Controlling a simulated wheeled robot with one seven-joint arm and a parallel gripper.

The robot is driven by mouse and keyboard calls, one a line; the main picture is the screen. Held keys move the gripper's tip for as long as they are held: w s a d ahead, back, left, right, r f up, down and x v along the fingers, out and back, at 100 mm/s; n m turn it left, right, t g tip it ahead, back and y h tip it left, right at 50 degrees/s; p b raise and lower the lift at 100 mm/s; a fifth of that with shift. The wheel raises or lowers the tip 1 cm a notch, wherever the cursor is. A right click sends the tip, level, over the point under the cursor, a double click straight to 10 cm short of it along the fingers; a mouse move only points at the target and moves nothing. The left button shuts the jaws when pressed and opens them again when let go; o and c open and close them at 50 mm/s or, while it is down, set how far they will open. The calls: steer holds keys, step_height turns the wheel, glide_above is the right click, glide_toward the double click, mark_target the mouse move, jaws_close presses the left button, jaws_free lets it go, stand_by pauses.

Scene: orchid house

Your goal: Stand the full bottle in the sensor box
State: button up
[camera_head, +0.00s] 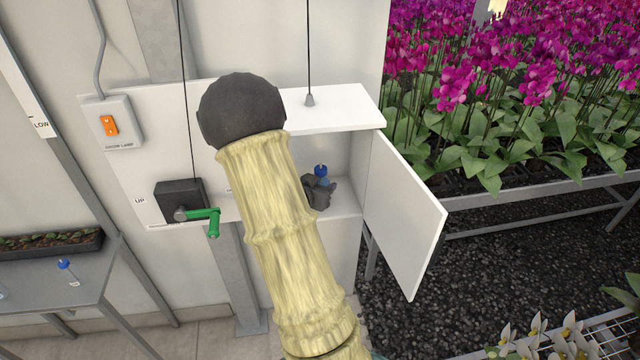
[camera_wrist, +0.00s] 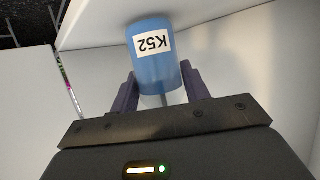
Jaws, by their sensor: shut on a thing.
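The sensor box (camera_head: 345,205) is a white wall box in the middle of the head view, with its door (camera_head: 405,215) swung open to the right. My gripper (camera_head: 320,188) is inside its opening, shut on a blue bottle (camera_head: 321,170), whose blue top shows above the jaws. In the wrist view my gripper (camera_wrist: 160,88) has a finger on each side of the bottle (camera_wrist: 152,32), which bears an upside-down white label reading K52. My arm hides the box's left part. I cannot tell whether the bottle's base touches the box floor.
A green-handled crank (camera_head: 205,215) and a lamp switch (camera_head: 108,125) are on the wall to the left. Another blue-capped bottle (camera_head: 63,264) is on a grey bench at the far left. Orchid benches (camera_head: 560,190) stand to the right, past dark gravel.

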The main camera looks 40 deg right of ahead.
steer(key=shift+f, duration=0.15)
steer(key=o, duration=1.1)
steer(key=shift+c, duration=0.2)
steer(key=shift+r, duration=0.25)
steer(key=b+v, duration=0.1)
steer(key=v, duration=1.1)
steer(key=shift+f+b, duration=0.15)
steer(key=shift+b, duration=0.2)
steer(key=shift+s, duration=0.1)
